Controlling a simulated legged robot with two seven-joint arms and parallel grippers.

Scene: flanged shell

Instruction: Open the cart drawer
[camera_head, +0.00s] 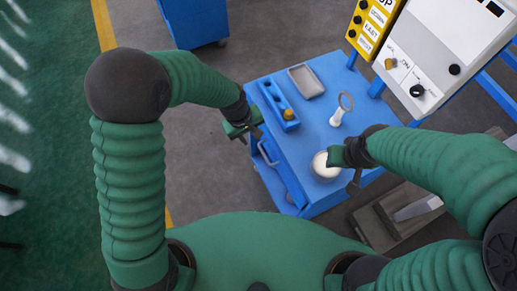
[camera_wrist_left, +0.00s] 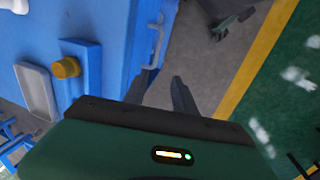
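The blue cart (camera_head: 300,130) stands in front of me. A pale bar handle (camera_head: 266,154) is on its left side and also shows in the left wrist view (camera_wrist_left: 155,45). The drawer front behind the handle is seen edge-on, and I see no clear gap at it. My left gripper (camera_head: 243,134) is beside the cart's left edge, close to the handle. In the left wrist view its two dark fingers (camera_wrist_left: 158,84) are apart and empty, with the handle just beyond the tips. My right gripper (camera_head: 350,172) is over the cart's front right, beside a white round part; its fingers are unclear.
On the cart top are a grey tray (camera_head: 306,81), a blue block with a yellow knob (camera_head: 288,114), a white ringed part (camera_head: 340,108) and the white round part (camera_head: 322,166). A control panel (camera_head: 440,55) stands at the right. The floor left of the cart is clear.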

